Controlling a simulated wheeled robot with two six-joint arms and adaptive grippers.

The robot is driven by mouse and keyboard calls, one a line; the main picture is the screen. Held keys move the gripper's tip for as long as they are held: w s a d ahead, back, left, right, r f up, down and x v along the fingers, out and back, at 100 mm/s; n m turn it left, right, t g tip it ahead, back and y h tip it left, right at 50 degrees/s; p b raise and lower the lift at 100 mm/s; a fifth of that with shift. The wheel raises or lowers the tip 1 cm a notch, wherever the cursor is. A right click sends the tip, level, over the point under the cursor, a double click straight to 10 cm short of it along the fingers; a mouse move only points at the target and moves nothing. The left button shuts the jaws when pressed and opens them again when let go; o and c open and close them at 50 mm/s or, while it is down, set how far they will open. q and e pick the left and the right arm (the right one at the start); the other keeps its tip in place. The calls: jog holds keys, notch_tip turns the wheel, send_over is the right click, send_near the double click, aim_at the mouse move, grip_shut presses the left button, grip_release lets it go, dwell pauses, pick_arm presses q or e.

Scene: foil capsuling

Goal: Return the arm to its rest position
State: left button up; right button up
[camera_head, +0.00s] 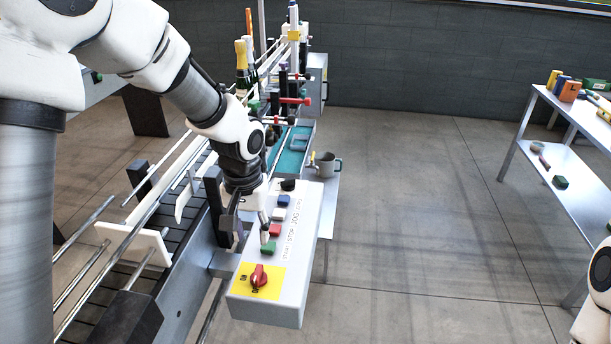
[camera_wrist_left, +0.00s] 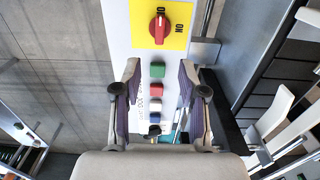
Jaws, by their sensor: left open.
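My left gripper (camera_head: 250,226) is over the control box (camera_head: 305,240), pointing down near the row of buttons. Its jaws are open; in the left wrist view the two fingers (camera_wrist_left: 160,75) stand apart on either side of the green button (camera_wrist_left: 157,70) and red button (camera_wrist_left: 156,89), with nothing between them. I cannot tell whether a fingertip touches the panel. The red rotary switch (camera_head: 259,277) sits on a yellow plate at the box's near end. My left arm (camera_head: 190,95) reaches in from the upper left. My right gripper is out of view.
A conveyor (camera_head: 185,262) with rails runs left of the box. Bottles with gold foil tops (camera_head: 241,55) stand at the back. A grey mug (camera_head: 326,165) is behind the box. A shelf table (camera_head: 545,150) with small items stands right. Open floor (camera_head: 420,220) lies between.

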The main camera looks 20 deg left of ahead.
pick_arm(q)
jog(key=s+d+f+g, duration=0.2)
jog(key=s+f+g, duration=0.1)
jog(key=s+f, duration=1.15)
jog(key=s+d+f+g, duration=0.2)
jog(key=s+d+f, duration=0.1)
jog(key=s+f, duration=1.1)
jog(key=w+f+m+t, duration=0.1)
jog(key=w+m+t, duration=0.1)
jog(key=w+t, duration=0.3)
jog(key=shift+w+a+f, duration=0.4)
jog(key=shift+w+a, duration=0.05)
jog(key=shift+w, duration=0.65)
